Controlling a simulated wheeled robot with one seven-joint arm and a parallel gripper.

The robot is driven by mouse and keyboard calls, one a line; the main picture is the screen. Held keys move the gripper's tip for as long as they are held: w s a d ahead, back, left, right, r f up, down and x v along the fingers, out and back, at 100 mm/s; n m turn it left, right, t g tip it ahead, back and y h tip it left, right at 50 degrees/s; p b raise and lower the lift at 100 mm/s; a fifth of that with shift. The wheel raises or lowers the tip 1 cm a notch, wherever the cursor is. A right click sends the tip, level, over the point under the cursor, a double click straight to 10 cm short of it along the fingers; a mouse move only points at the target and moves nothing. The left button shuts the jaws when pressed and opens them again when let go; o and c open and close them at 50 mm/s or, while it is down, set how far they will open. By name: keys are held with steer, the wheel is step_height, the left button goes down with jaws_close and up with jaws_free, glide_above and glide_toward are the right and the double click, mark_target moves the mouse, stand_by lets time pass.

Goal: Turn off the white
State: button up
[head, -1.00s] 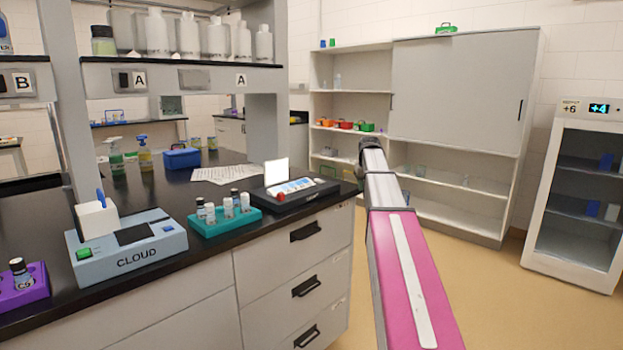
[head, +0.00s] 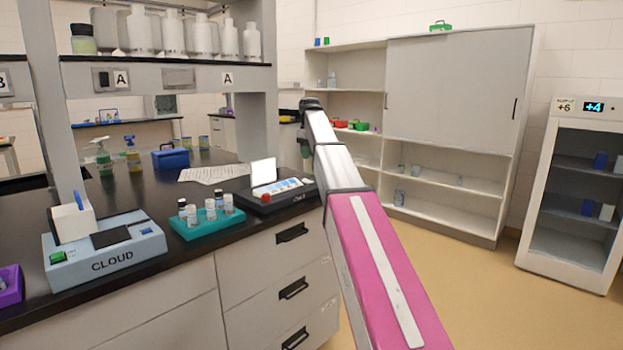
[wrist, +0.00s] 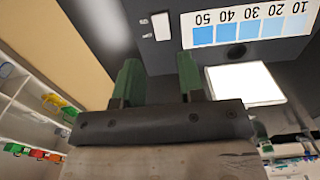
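A black device (head: 262,207) stands at the right end of the black bench in the head view, with a bright white upright panel (head: 263,172), a blue scale strip and a red knob (head: 267,197). In the wrist view the panel (wrist: 245,84) is lit white, and the strip (wrist: 245,27) reads 10 to 50, upside down. A small white switch-like part (wrist: 161,27) with small marks beside it sits near the strip. My gripper (wrist: 158,75) is open and empty, its two green fingers apart, over the device's edge.
A teal rack (head: 207,222) with several vials and a blue-grey CLOUD device (head: 105,252) stand left of the black device. A blue box (head: 170,158) and spray bottles stand farther back. Shelves (head: 440,205) and a glass-door fridge (head: 570,190) are right, with open floor before them.

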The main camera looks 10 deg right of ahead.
mark_target(310, 182)
step_height(310, 182, down, 10)
steer(key=shift+f, duration=0.1)
stand_by(0.4)
